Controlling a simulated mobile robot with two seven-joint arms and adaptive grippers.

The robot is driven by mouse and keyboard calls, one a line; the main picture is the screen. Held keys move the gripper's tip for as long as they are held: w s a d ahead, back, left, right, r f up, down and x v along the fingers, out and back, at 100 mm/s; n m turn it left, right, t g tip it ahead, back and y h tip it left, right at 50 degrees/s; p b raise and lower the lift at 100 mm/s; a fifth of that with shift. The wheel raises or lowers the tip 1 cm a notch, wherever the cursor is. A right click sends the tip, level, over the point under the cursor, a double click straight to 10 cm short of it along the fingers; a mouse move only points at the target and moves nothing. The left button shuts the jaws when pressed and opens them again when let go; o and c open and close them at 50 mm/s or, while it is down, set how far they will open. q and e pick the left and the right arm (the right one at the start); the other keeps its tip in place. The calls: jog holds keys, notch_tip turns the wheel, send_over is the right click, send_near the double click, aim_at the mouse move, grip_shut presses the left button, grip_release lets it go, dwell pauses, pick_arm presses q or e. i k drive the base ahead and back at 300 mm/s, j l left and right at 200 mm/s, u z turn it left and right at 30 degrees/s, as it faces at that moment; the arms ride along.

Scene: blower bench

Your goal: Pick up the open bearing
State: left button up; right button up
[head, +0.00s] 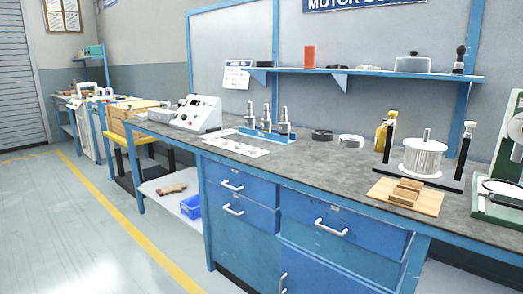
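Two ring-shaped parts lie flat on the grey bench top, behind its middle. One is a dark ring (322,135), and to its right is a silver ring (350,141). Either may be a bearing; I cannot tell at this size which is the open one. A white sheet (258,152) with small flat items on it lies farther left on the bench, and those items are too small to make out. Neither of my grippers is in view, and nothing in view is held.
A blue rack (262,137) with upright metal parts stands left of the rings. Right of them are a yellow bottle (380,136), a white ribbed cylinder (423,158) between black posts, a wooden board (428,201) and a green machine (508,160). The bench's front middle is clear.

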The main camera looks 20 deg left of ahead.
aim_at(254, 150)
jog(key=j+z, duration=0.15)
jog(key=j, duration=0.95)
jog(key=j+z, duration=0.15)
jog(key=j, duration=1)
jog(key=k+l, duration=0.05)
